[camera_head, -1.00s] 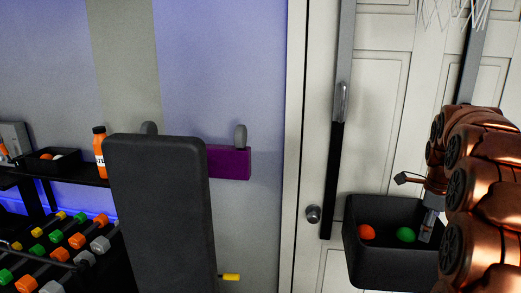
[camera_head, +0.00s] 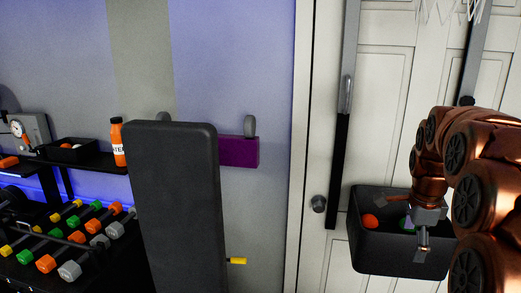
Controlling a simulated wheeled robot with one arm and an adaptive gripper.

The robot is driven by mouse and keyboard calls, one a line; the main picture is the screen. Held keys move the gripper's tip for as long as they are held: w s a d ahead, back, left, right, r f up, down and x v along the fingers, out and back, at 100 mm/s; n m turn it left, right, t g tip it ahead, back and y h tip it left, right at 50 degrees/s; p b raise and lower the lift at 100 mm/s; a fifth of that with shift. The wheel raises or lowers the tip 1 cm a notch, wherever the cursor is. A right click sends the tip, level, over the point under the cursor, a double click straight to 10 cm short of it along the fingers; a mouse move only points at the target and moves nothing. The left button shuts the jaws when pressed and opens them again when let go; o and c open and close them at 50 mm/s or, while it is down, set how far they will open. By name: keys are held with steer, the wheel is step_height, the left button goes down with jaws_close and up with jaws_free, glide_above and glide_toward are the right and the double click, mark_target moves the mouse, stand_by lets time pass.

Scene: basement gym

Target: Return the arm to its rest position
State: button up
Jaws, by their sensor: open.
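My copper-coloured arm comes in from the right edge of the head view. My gripper (camera_head: 422,243) hangs at its end, pointing down, in front of the black bin on the white door. Its jaws are open, and I see nothing held between them. The black bin (camera_head: 385,262) holds an orange ball (camera_head: 370,221) at its left. I cannot tell how far the gripper is from the bin.
A dark padded bench back (camera_head: 176,210) stands upright in the middle. A rack of coloured dumbbells (camera_head: 70,240) is at the left. Above it a shelf holds an orange bottle (camera_head: 118,142), a small black tray (camera_head: 68,150) and a grey scale (camera_head: 32,128).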

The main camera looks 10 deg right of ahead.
steer(key=s+a+f+n+b, duration=0.1)
steer(key=s+a+f+n, duration=0.25)
steer(key=a, duration=0.25)
steer(key=s+a+f+n+g+b, duration=0.1)
steer(key=s+a+f+n+b, duration=0.1)
steer(key=s+a+n, duration=0.25)
steer(key=s+a+f+n+b, duration=0.1)
steer(key=s+a+f+n, duration=0.25)
steer(key=a, duration=0.35)
steer(key=s+a+f+n+g+b, duration=0.1)
steer(key=s+a+f+n, duration=0.2)
steer(key=s, duration=0.4)
steer(key=s+a+f+n+y+b, duration=0.1)
steer(key=s+a+f+n+b, duration=0.1)
steer(key=s+a+f+n, duration=0.2)
steer(key=s+f+n, duration=0.1)
steer(key=s+n, duration=0.2)
steer(key=n, duration=0.1)
steer(key=shift+s+a+f+g, duration=0.2)
steer(key=shift+s+a+g, duration=0.05)
steer(key=shift+s+g, duration=0.15)
